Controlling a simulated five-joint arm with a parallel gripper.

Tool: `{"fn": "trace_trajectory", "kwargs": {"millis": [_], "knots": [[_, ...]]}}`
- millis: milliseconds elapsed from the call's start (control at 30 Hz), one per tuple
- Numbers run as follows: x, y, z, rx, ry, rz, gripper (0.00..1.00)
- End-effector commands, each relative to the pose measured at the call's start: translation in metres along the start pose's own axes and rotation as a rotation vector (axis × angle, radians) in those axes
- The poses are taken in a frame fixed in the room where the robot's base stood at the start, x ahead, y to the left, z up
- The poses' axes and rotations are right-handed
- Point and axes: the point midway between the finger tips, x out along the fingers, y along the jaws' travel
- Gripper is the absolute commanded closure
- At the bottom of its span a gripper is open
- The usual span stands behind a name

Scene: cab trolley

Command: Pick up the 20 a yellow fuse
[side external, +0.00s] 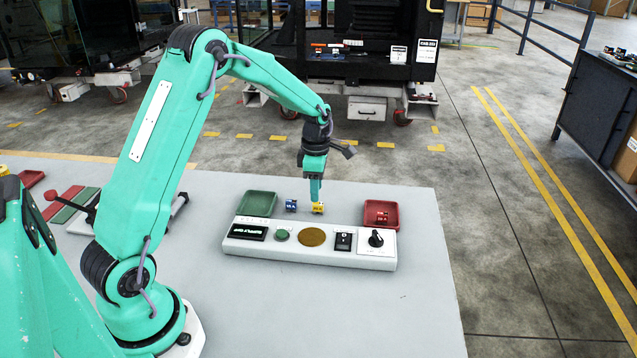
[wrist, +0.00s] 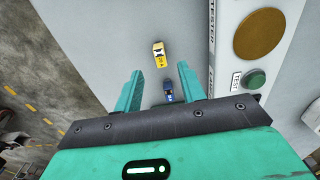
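The yellow fuse (side external: 318,208) stands on the grey table behind the tester panel. It also shows in the wrist view (wrist: 159,55), just beyond the fingertips and roughly centred between them. My gripper (side external: 315,197) points down right over the yellow fuse in the side view; the gap in height is hard to judge. In the wrist view my gripper (wrist: 160,70) has its two fingers wide apart with nothing held. A blue fuse (side external: 291,205) stands left of the yellow one; in the wrist view it shows (wrist: 168,90) lower, partly hidden by the gripper body.
The white tester panel (side external: 310,248) with a gold disc (side external: 311,237), green button (side external: 282,236) and black knob (side external: 376,238) lies in front. A green tray (side external: 257,204) is left. A red tray (side external: 394,209) holding red fuses (side external: 382,217) is right.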

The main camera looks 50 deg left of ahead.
Motion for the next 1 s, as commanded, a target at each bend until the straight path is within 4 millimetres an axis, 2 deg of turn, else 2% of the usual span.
{"fn": "trace_trajectory", "kwargs": {"millis": [400, 967, 1000], "knots": [[0.043, -0.002, 0.0, 0.0, 0.001, -0.002, 0.6], [0.045, -0.002, 0.0, 0.0, 0.0, 0.0, 0.6], [0.045, -0.002, 0.0, 0.0, 0.0, 0.0, 0.66]]}}
